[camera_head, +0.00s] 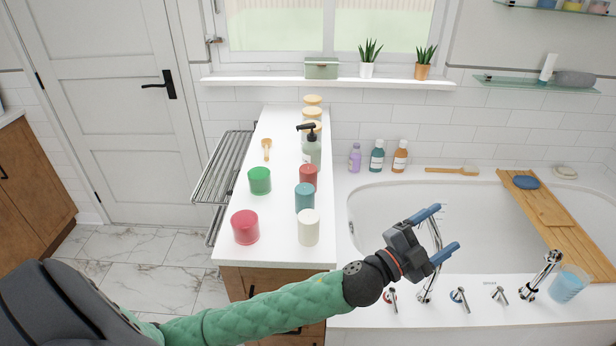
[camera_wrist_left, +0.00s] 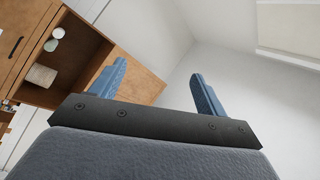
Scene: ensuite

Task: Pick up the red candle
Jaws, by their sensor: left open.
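A pinkish-red candle (camera_head: 245,226) stands at the near left corner of the white counter (camera_head: 282,205). A darker brick-red candle (camera_head: 308,175) stands further back near the counter's right edge, partly behind a teal candle (camera_head: 305,198). A green candle (camera_head: 260,180) and a cream candle (camera_head: 308,227) stand close by. My left gripper (camera_head: 437,232) is open and empty, to the right of the counter over the near side of the bathtub, well apart from all the candles. Its two blue fingers show spread in the left wrist view (camera_wrist_left: 158,88), with no candle there.
The bathtub (camera_head: 385,212) has chrome taps and a wooden tray (camera_head: 560,225). A wooden cabinet (camera_wrist_left: 140,70) shows in the wrist view.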

